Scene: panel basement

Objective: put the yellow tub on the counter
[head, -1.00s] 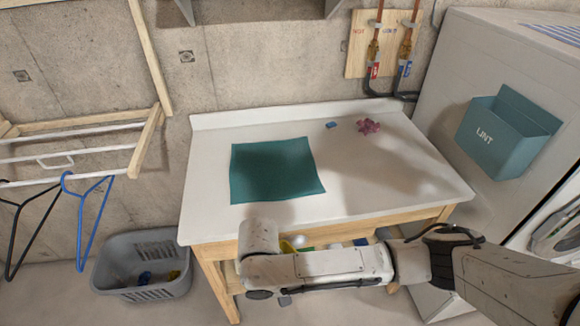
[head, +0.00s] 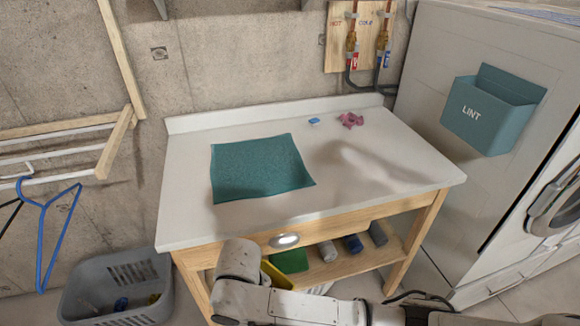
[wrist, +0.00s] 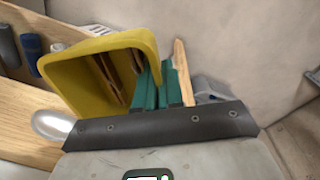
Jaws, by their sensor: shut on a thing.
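The yellow tub (wrist: 85,65) fills the upper left of the wrist view, with its open mouth facing the camera at a tilt. My gripper (wrist: 160,85) has its green fingers shut on the tub's wall, one inside and one outside. The counter (head: 390,150) has a white top on a wooden frame.
A teal cloth (head: 260,168) lies on the counter, with a small blue block (head: 314,121) and a pink thing (head: 350,120) behind. The counter's front right is clear. A grey basket (head: 115,290) stands left.

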